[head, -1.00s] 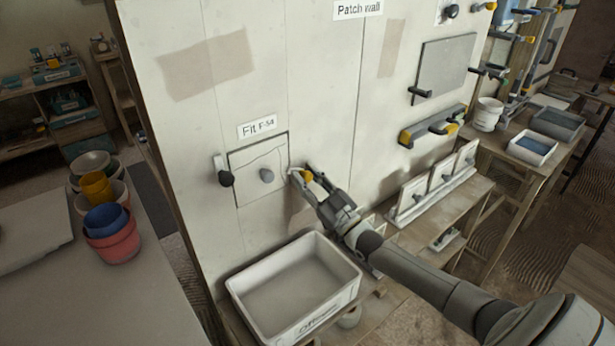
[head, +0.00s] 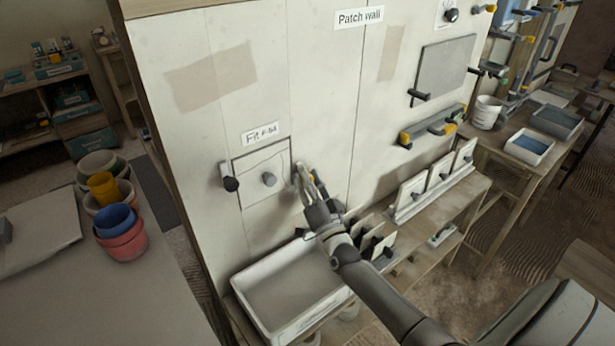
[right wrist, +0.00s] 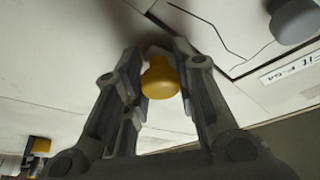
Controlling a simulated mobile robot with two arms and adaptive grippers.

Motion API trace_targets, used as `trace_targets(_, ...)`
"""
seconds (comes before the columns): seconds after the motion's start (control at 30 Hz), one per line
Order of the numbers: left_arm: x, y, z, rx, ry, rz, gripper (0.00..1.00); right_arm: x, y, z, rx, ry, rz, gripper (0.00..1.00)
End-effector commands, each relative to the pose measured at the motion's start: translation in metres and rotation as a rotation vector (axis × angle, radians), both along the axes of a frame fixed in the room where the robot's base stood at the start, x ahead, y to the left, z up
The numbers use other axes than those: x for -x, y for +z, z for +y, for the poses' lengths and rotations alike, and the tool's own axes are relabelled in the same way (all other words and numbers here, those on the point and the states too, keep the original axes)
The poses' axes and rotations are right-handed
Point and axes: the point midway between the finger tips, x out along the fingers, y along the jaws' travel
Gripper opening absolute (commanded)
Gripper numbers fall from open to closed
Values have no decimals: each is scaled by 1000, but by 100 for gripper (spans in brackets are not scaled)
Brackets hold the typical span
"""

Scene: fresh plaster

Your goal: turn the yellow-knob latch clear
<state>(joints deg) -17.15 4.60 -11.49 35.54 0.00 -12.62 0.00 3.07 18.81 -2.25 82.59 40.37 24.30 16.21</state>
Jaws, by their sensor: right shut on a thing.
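The panel (head: 258,190) with a crack line sits in the patch wall under a "Fit F-54" label, with a grey knob (head: 269,179) on it. A latch with a black knob (head: 230,184) is at its left edge. My right gripper (head: 307,184) is at the panel's right edge and largely hides the other latch. In the right wrist view, the yellow knob (right wrist: 160,78) is between the fingers of my right gripper (right wrist: 161,70), which is shut on it. The latch's arm is mostly hidden, so its exact angle is unclear. My left gripper is not in view.
A white tub (head: 285,295) stands below the panel, close under my right arm. Small white boards (head: 413,193) lean on a shelf to the right. A tool rail (head: 432,127) juts from the wall. Stacked pots (head: 115,225) stand on the left table.

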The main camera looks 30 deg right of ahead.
Motion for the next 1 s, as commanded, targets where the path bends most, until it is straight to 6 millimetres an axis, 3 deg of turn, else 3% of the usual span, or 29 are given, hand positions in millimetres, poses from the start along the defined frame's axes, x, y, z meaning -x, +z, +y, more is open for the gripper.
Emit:
trace_targets(0.33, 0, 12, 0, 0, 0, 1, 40, 0, 0, 0, -141, -1, 13, 3)
trace_targets(0.87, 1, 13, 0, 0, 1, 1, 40, 0, 0, 0, -166, 0, 14, 3)
trace_targets(0.9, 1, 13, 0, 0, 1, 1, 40, 0, 0, 0, -166, 0, 14, 28)
trace_targets(1.0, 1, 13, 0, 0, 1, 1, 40, 0, 0, 0, -165, 0, 14, 41)
